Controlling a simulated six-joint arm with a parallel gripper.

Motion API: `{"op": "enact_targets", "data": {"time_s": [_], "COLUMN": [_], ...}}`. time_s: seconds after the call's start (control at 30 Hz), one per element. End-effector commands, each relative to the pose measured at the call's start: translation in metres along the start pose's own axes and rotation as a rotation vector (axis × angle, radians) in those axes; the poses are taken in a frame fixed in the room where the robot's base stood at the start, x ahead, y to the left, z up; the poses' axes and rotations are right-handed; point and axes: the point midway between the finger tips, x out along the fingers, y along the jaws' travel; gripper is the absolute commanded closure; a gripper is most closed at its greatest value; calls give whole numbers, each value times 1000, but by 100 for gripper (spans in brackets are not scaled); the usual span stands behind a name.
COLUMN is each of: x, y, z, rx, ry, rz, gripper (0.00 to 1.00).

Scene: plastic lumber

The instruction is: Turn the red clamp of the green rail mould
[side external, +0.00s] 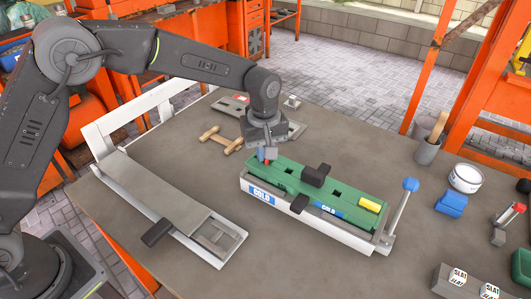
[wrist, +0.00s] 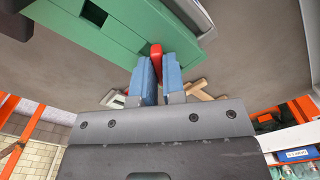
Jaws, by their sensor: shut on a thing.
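The green rail mould (side external: 290,186) lies in a white tray-like base with "COLD" labels, near the middle of the table. In the wrist view the mould (wrist: 110,35) fills the upper left. The red clamp (wrist: 156,52) is at the mould's end, between the blue fingertips of my gripper (wrist: 157,75). My gripper (side external: 266,157) is shut on the clamp, at the mould's far left end in the side view. Most of the clamp is hidden by the fingers there. Black blocks (side external: 316,175) and a yellow piece (side external: 370,205) sit on the mould.
A lever with a blue knob (side external: 411,185) stands at the mould's right end. A long grey-and-white channel (side external: 160,200) lies to the left. A white tin (side external: 466,178) and blue block (side external: 451,204) stand right. The front middle table is clear.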

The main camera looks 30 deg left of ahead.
Motion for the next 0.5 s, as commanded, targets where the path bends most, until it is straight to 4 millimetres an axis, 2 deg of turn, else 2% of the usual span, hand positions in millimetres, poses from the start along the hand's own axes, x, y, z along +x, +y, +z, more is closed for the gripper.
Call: {"op": "enact_targets", "data": {"time_s": [0.17, 0.5], "x": [-1, -1], "y": [1, 1], "z": [0, 0], "rx": [160, 198], "ry": [0, 1], "rz": [2, 3], "gripper": [100, 100]}}
